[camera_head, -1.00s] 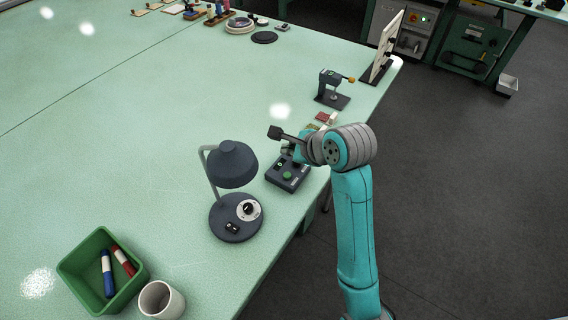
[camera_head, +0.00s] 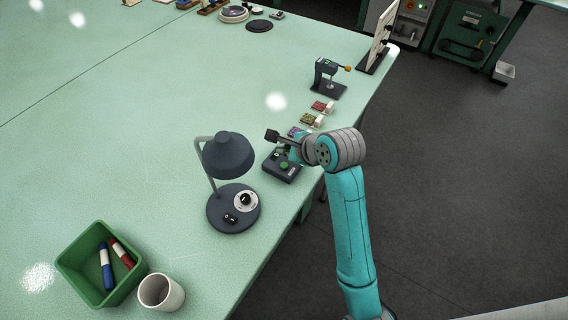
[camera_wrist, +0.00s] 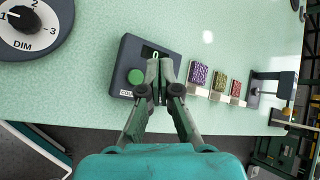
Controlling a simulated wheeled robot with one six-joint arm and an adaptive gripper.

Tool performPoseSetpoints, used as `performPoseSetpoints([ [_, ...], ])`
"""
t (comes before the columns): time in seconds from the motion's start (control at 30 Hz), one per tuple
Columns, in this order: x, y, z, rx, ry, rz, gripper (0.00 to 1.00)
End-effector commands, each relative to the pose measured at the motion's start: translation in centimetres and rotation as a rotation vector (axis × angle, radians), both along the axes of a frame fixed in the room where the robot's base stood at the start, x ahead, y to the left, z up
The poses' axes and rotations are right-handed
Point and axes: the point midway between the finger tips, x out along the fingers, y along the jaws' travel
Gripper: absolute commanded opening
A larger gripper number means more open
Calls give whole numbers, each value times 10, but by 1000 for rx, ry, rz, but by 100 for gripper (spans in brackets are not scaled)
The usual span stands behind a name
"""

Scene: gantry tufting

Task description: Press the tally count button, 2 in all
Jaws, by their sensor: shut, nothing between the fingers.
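The tally counter is a dark box (camera_head: 276,171) with a round green button (camera_head: 284,166) on its top, near the table's right edge. In the wrist view the box (camera_wrist: 120,88) shows the green button (camera_wrist: 136,77) and a small lit display (camera_wrist: 154,54) that seems to read 0. My gripper (camera_wrist: 160,66) is shut and empty. Its fingertips appear over the right part of the box, to the right of the button, and hide that part. The button is uncovered in both views. I cannot tell how high the fingertips are above the box.
A desk lamp (camera_head: 229,152) with a dial base stands left of the box. Purple, green and red samples (camera_wrist: 198,75) lie in a row beside it, with a clamp-like stand (camera_head: 327,78) beyond. A green bin (camera_head: 82,281) and white cup (camera_head: 161,292) are nearer.

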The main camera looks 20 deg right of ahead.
Motion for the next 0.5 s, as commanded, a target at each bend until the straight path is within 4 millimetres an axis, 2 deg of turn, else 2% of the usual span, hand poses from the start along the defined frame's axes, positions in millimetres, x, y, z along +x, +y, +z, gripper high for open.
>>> performPoseSetpoints([
  [0.23,0,0,-27,1,2,0,0],
  [0.5,0,0,-37,0,0,0,0],
])
